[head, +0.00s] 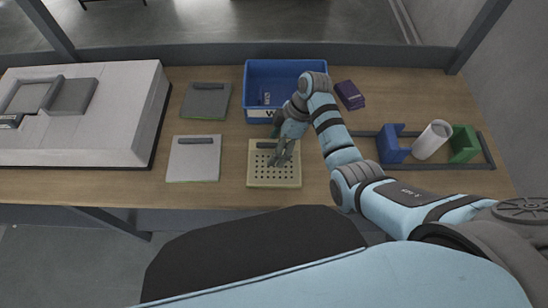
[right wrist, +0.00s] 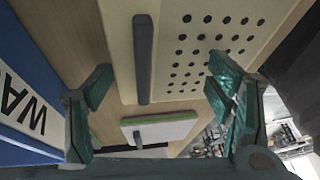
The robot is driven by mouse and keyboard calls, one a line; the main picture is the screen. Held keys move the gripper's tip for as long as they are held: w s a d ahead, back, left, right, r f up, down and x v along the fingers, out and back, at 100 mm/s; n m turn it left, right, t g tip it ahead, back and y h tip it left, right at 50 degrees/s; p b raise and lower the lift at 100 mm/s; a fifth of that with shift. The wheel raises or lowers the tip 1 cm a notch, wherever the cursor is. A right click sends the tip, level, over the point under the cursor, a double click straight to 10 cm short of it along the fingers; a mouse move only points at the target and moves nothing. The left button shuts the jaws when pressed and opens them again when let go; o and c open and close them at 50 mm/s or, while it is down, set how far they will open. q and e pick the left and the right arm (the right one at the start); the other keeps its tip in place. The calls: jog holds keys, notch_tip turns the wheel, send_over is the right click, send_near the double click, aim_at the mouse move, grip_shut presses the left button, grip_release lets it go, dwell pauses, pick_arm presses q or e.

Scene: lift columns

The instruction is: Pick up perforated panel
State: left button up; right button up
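The perforated panel (head: 274,178) is a cream square board with rows of dark holes, lying flat on the wooden table. A dark grey bar handle runs along its far edge; the handle shows clearly in the right wrist view (right wrist: 143,58), beside the holed face of the panel (right wrist: 215,45). My right gripper (head: 283,150) is over the far part of the panel. In the right wrist view its green fingers (right wrist: 158,88) are spread wide with nothing between them, and the handle appears within the gap's span. My left gripper is out of view.
A light grey panel (head: 193,163) and a darker panel (head: 206,103) lie to the left. A blue bin (head: 284,75) stands just behind. A dark purple box (head: 349,95) and a rack with a white cylinder (head: 432,140) are right. A large white machine (head: 90,130) fills the left.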

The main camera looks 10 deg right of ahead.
jog(key=shift+s, duration=0.1)
jog(key=c, duration=0.9)
jog(key=shift+c, duration=0.6)
jog(key=shift+s+f, duration=0.1)
jog(key=shift+s, duration=0.05)
